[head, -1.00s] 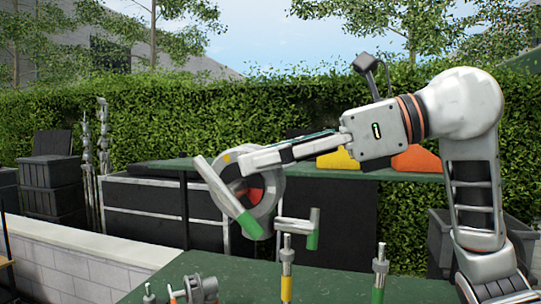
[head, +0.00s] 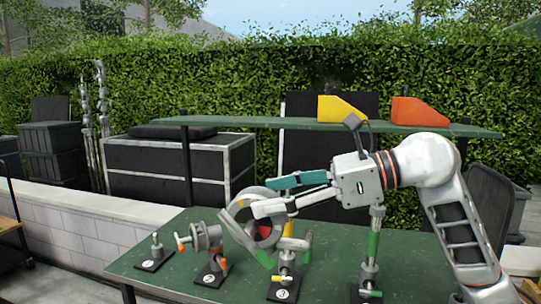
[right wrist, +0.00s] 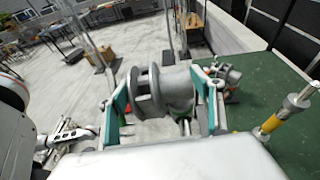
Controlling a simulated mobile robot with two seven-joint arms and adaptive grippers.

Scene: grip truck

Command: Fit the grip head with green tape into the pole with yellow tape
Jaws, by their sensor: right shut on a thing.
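My right gripper (head: 270,200) is shut on the grey grip head (head: 238,225), a round clamp with a bar ending in green tape (head: 263,258). A T-handle with a green end (head: 308,248) shows at its lower right. In the right wrist view the head's grey drum (right wrist: 165,90) sits between my teal-padded fingers. The pole with yellow tape (head: 288,230) stands upright behind the T-handle, partly hidden, on the stand marked 3. It also shows at the right of the wrist view (right wrist: 270,123), apart from the head.
A pole with green tape (head: 373,243) stands at right, near my arm. The green table (head: 135,272) has free room between stands.

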